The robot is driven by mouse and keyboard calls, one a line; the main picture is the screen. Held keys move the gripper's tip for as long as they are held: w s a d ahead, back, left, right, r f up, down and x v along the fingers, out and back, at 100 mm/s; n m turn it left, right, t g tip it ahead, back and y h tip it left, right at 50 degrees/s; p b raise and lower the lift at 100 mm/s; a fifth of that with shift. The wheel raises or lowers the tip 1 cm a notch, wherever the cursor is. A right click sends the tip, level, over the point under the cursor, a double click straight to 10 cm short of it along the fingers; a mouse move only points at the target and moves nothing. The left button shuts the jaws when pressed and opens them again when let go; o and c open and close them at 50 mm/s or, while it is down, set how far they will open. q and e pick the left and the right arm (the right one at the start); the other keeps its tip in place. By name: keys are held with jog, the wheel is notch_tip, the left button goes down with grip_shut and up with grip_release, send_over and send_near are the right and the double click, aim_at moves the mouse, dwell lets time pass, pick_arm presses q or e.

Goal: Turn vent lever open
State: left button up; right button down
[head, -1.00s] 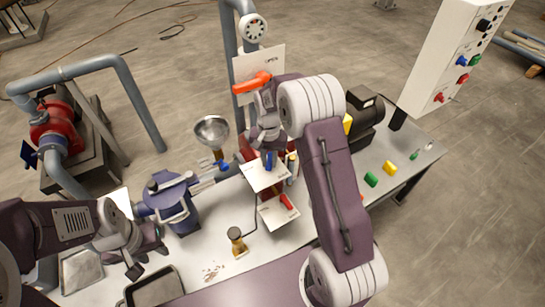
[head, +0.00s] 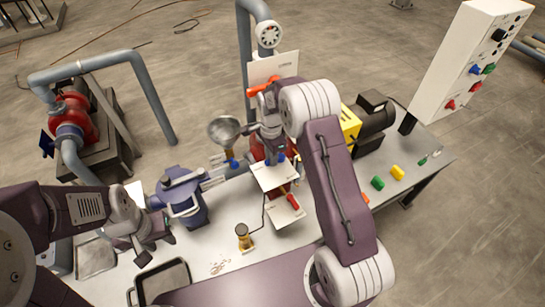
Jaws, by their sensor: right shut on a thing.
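An orange-red lever (head: 263,88) sits in front of an upright white plate (head: 286,65) on the grey-blue vertical pipe. The plate's lettering is too small to read now. My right gripper (head: 268,102) is at this lever and shut on it; its fingertips are partly hidden by the wrist and arm. Lower down, a blue lever (head: 281,159) and a red lever (head: 292,201) sit at two smaller white plates. My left gripper (head: 156,248) is open and empty above the table, in front of the blue lidded vessel (head: 185,206).
A metal funnel (head: 224,130) stands left of my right gripper. A dark-rimmed tray (head: 163,282) lies below my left gripper. A white control box (head: 465,75) stands at the right. Small green and yellow pieces lie on the right part of the table (head: 415,185).

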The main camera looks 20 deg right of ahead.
jog(key=shift+w+r+m, duration=0.1)
jog(key=shift+w+m, duration=0.15)
jog(key=shift+m, duration=0.25)
jog(key=c, duration=1.3)
grip_release()
notch_tip(320, 180, up, 9)
jog(key=shift+b, duration=0.75)
jog(key=shift+s, duration=0.1)
